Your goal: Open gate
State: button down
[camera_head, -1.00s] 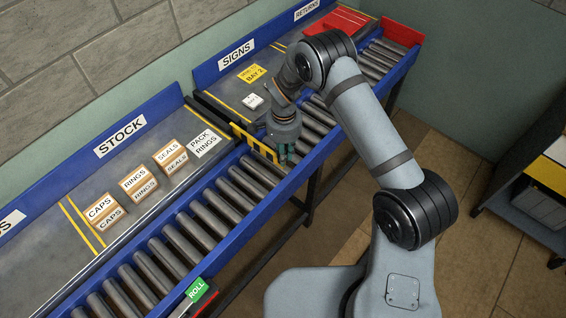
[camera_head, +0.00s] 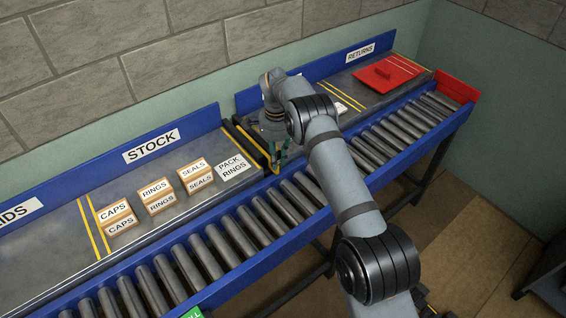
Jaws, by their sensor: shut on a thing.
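The gate (camera_head: 258,152) is a narrow yellow and black bar between the stock section and the signs section. It lies over the dark strip there, with its yellow near end (camera_head: 275,170) at the edge of the rollers. Most of it sits off the roller lane. My gripper (camera_head: 278,160) points down at this near end and is shut on the gate. The fingers and arm partly hide the gate and the signs section behind.
The roller conveyor (camera_head: 238,237) runs in front of the shelf and ends at a red stop (camera_head: 456,87). Labelled boxes (camera_head: 157,196) stand on the stock section (camera_head: 75,245). A red tray (camera_head: 388,74) lies on the returns section.

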jog(key=c, duration=1.6)
grip_release()
notch_tip(320, 180, up, 12)
jog(key=shift+r, duration=0.1)
jog(key=shift+f, duration=0.25)
